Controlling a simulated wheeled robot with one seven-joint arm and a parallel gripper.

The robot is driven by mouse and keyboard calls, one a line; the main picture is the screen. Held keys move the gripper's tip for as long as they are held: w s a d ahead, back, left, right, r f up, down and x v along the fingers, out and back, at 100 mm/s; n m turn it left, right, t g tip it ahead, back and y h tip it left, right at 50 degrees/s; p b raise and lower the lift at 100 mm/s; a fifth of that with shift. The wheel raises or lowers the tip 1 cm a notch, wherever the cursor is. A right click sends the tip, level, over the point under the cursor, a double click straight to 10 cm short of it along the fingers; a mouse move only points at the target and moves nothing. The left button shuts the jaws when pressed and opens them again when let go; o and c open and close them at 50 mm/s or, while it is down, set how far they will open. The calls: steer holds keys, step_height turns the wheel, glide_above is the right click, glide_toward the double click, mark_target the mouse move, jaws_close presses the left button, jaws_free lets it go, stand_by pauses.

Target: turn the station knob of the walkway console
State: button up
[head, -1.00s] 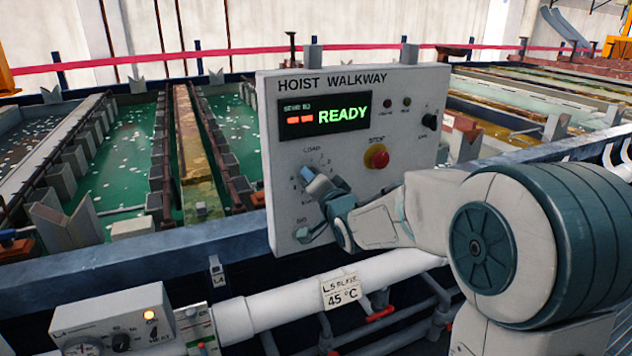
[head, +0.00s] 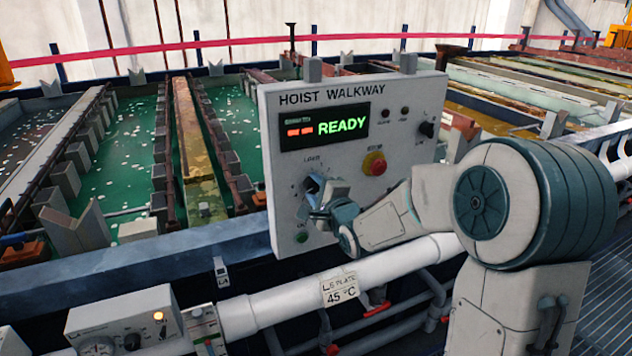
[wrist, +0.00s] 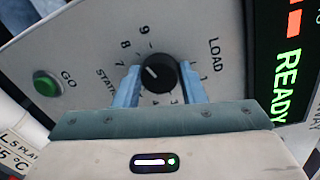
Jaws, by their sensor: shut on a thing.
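The walkway console (head: 415,175) is a light grey panel titled HOIST WALKWAY, with a display (head: 325,128) showing two red marks and READY in green. Its station knob (wrist: 159,72) is round and black with a white pointer line, inside a ring of numbers and the word LOAD. In the wrist view the pointer aims up and left, toward the 7 and 8 side. My gripper (wrist: 158,88) has its two blue fingers on either side of the knob, shut on it. In the head view my gripper (head: 316,196) hides most of the knob.
A green GO button (wrist: 47,83) sits near the knob; a red stop button (head: 374,164) on a yellow base is to its right in the head view. A white pipe (head: 290,298) runs below the console. Tanks of green liquid (head: 120,160) lie behind.

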steer(key=shift+d+m+p, duration=0.1)
steer(key=shift+m+p, duration=0.95)
steer(key=shift+m, duration=0.55)
steer(key=o, duration=1)
steer(key=f+b+v, duration=0.1)
steer(key=v, duration=1.2)
steer(key=shift+s+d+r, duration=0.25)
steer(key=shift+s+r, duration=0.1)
steer(key=shift+r, duration=0.1)
